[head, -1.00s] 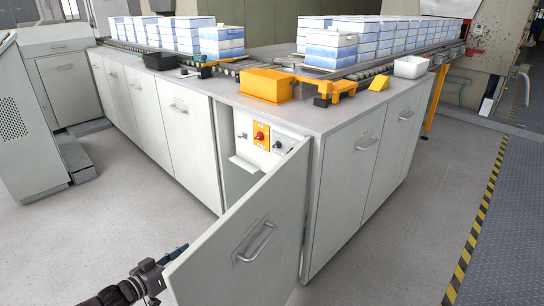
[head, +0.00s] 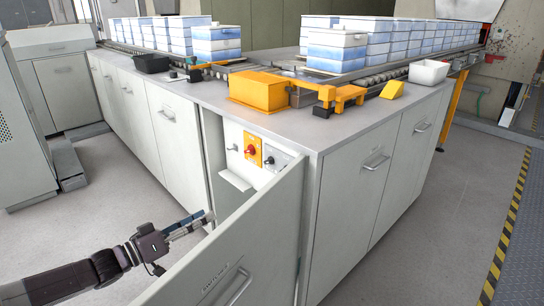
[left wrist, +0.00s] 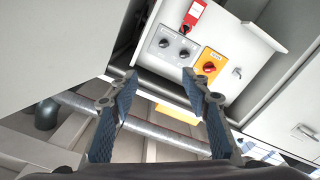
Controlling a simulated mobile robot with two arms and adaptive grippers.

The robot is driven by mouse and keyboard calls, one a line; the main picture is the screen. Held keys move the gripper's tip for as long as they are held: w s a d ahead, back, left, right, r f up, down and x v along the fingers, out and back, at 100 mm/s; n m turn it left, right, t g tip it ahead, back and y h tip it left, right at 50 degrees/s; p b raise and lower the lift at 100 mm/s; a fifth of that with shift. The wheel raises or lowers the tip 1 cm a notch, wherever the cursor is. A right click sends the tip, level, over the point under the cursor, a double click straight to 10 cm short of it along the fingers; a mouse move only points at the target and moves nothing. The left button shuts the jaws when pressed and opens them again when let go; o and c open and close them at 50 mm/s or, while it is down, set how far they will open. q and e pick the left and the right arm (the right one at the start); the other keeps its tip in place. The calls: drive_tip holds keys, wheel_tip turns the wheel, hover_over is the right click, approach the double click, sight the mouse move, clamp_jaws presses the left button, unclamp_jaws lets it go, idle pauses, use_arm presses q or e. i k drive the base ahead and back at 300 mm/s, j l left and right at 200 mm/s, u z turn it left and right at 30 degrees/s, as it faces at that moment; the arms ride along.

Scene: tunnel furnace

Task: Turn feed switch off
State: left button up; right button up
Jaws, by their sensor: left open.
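The switch panel is inside an open cabinet. In the head view it shows a red knob on a yellow plate (head: 251,149) and a grey control box (head: 276,158) beside it, partly hidden by the door. In the left wrist view the grey box (left wrist: 174,47) carries two black knobs, (left wrist: 164,43) and (left wrist: 184,54); the yellow plate with its red knob (left wrist: 209,67) is to their right. Labels are too small to read, so I cannot tell which is the feed switch. My left gripper (head: 204,219) is open and empty, left of the door, apart from the knobs. My right gripper is out of view.
The open cabinet door (head: 245,260) stands out between my left arm and the right side. A red tag (left wrist: 195,12) hangs near the black knobs. A conveyor with blue-and-white blocks (head: 337,46) runs on the counter above. Floor left of the cabinet is clear.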

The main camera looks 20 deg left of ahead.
sight(270, 161)
drive_tip(key=i+l, duration=0.1)
drive_tip(key=i, duration=0.75)
